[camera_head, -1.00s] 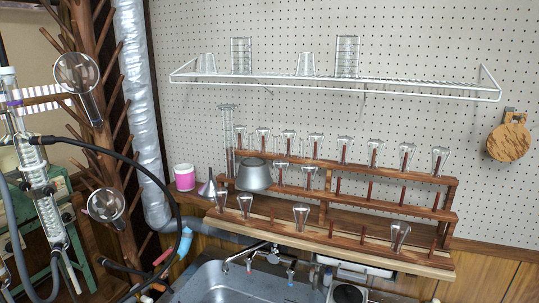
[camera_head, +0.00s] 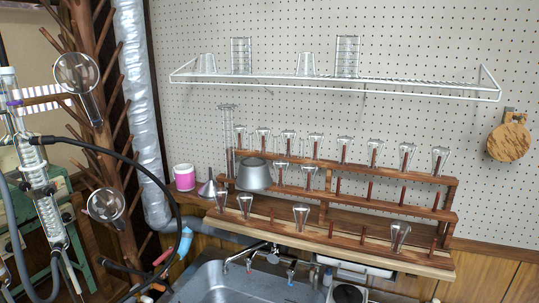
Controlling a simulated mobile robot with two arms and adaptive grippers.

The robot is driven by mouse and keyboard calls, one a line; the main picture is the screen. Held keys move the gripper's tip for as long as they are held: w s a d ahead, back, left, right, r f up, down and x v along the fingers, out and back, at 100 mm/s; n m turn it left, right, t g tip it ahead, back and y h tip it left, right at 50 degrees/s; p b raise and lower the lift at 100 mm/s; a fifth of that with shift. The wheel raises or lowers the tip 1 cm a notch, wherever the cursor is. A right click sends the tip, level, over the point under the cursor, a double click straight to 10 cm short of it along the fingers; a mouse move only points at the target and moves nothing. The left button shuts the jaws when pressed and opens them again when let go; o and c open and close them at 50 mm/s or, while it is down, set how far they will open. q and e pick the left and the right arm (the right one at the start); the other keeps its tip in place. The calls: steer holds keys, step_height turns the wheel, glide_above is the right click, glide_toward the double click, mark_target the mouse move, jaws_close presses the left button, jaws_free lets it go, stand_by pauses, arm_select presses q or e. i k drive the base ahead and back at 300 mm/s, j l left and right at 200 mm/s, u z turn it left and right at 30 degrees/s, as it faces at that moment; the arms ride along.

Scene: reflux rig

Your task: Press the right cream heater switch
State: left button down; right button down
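I cannot make out a cream heater switch in this view. Neither of my grippers shows. A glass reflux rig with a coiled condenser (camera_head: 47,205) stands at the left edge, with a black hose (camera_head: 110,152) running from it. The lower end of the rig is cut off by the picture's bottom edge.
A sink (camera_head: 225,285) with taps (camera_head: 262,252) lies at the bottom middle. A wooden rack (camera_head: 330,238) with several small glass vessels stands behind it. A white wire shelf (camera_head: 420,88) holds glassware on the pegboard wall. A wooden drying tree (camera_head: 95,110) holds flasks.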

mark_target(62, 193)
steer(key=u, duration=1.65)
steer(key=i+j, duration=0.35)
steer(key=i, duration=0.2)
